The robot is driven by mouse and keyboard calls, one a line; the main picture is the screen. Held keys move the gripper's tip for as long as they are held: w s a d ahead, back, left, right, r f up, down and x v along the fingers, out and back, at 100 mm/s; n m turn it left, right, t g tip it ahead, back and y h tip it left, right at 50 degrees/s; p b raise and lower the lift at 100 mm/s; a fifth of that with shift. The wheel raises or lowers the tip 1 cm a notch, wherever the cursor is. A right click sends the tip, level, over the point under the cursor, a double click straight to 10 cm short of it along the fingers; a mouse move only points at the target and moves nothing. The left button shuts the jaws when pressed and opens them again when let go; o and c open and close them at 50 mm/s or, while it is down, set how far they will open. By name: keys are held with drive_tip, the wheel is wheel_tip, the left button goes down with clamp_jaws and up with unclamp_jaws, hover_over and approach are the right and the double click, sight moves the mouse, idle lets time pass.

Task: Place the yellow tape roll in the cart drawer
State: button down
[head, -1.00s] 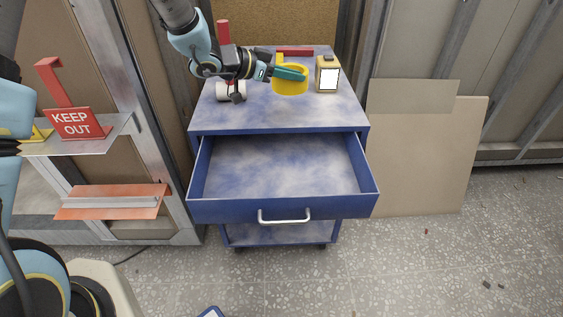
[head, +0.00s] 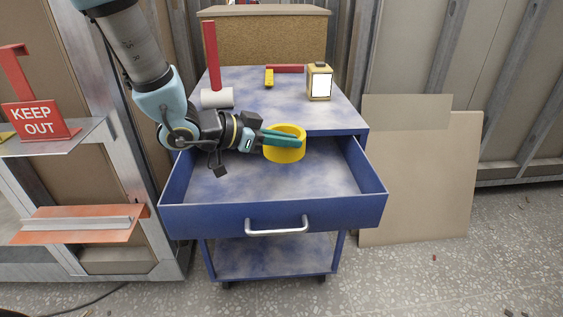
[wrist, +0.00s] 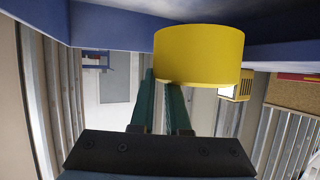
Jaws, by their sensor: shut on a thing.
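The yellow tape roll (head: 284,150) is held in my gripper (head: 282,138), whose green fingers are shut on its wall. In the head view the roll shows over the back part of the open cart drawer (head: 272,217); how high it is above the drawer floor I cannot tell exactly. In the wrist view the roll (wrist: 199,55) sits at the tips of the fingers (wrist: 160,100). The drawer is pulled out of the blue cart (head: 250,85), and its visible floor is empty.
On the cart top are a white roll (head: 217,97), a red upright bar (head: 211,55), a yellow tool (head: 269,78), a red bar (head: 286,69) and a yellow lantern-like box (head: 319,82). A KEEP OUT sign (head: 40,120) stands on a shelf at left. Boards (head: 420,170) lean at right.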

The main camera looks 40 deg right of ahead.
wheel_tip(320, 180, down, 8)
drive_tip(key=shift+f+b, duration=0.15)
drive_tip(key=shift+b, duration=0.3)
drive_tip(key=w+d, duration=0.1)
drive_tip(key=w+d+r, duration=0.1)
drive_tip(key=shift+w+d+p, duration=0.1)
drive_tip(key=shift+w+p, duration=0.2)
drive_tip(key=shift+p, duration=0.05)
drive_tip(key=w+d, duration=0.1)
drive_tip(key=w+d+f, duration=0.1)
drive_tip(key=w+d, duration=0.1)
drive_tip(key=shift+w+f+p, duration=0.1)
drive_tip(key=shift+w+p, duration=0.2)
drive_tip(key=shift+f, duration=0.1)
drive_tip(key=shift+f, duration=0.15)
drive_tip(key=c, duration=0.9)
unclamp_jaws()
